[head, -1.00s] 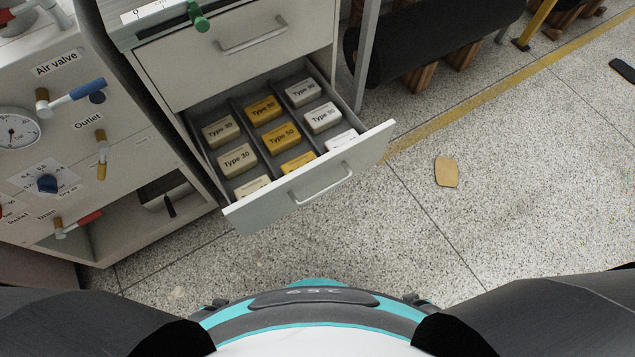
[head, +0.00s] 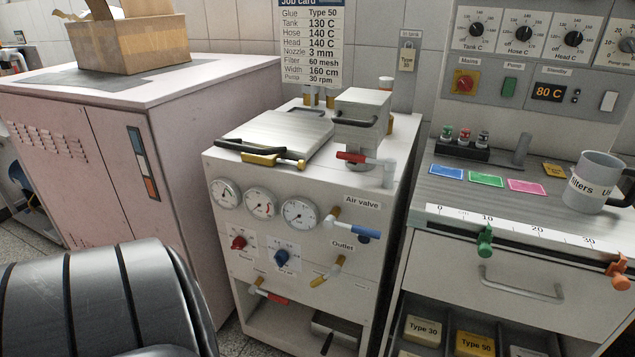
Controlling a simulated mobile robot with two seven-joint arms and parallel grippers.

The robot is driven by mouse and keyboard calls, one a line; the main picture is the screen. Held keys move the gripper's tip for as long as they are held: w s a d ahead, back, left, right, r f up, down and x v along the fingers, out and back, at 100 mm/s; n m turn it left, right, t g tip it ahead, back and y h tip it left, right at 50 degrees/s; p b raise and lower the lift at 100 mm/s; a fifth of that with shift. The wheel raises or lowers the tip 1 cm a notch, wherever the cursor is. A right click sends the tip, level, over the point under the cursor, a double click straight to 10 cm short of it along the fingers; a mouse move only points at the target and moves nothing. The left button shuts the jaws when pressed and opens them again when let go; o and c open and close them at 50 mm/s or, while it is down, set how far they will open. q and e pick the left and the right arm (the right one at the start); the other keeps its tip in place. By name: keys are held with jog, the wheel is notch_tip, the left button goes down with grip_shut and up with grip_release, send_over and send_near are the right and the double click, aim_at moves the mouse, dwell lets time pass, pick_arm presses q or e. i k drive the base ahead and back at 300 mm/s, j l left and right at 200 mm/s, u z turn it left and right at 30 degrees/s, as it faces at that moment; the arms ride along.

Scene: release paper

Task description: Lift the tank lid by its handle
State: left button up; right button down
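The tank lid (head: 280,128) is a flat, ribbed grey plate on top of the white melter cabinet. It looks closed. Its black bar handle (head: 248,149) runs along the front edge, with a brass latch (head: 272,160) just below it.
Right of the lid stand a grey block with a black handle (head: 362,122) and a red-handled valve (head: 362,158). A job card (head: 308,45) stands behind. The pink cabinet (head: 235,75) carries a cardboard box (head: 130,48).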

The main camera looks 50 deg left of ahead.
aim_at(298, 137)
jog(key=u, duration=2.2)
